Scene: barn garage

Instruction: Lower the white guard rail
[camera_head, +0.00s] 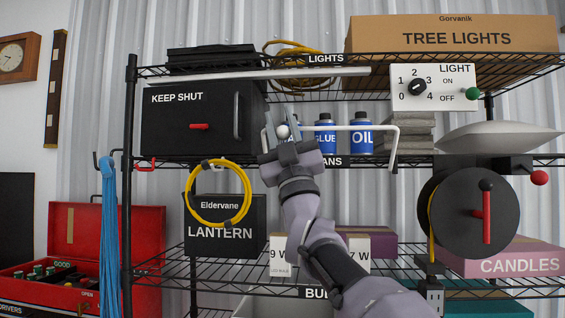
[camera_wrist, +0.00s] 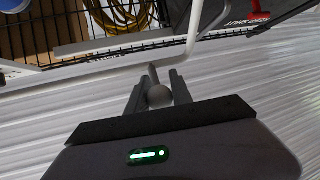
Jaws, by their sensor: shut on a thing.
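The white guard rail (camera_head: 345,128) is a thin bar with bent ends. It stands raised across the front of the blue cans on the middle shelf. A round pale knob (camera_head: 283,131) sits near its left end. My gripper (camera_head: 285,138) is at this knob, shut on it. In the wrist view the knob (camera_wrist: 158,96) is between the two fingers, with a short stem behind it. The white rail (camera_wrist: 120,65) runs behind the stem and bends upward at right. My gripper partly hides the left cans.
The black KEEP SHUT box (camera_head: 190,118) stands just left of my gripper. The OIL can (camera_head: 361,134) and GLUE can (camera_head: 325,135) stand behind the rail. Grey slabs (camera_head: 405,132) are to the right. The lantern box (camera_head: 222,232) is below left.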

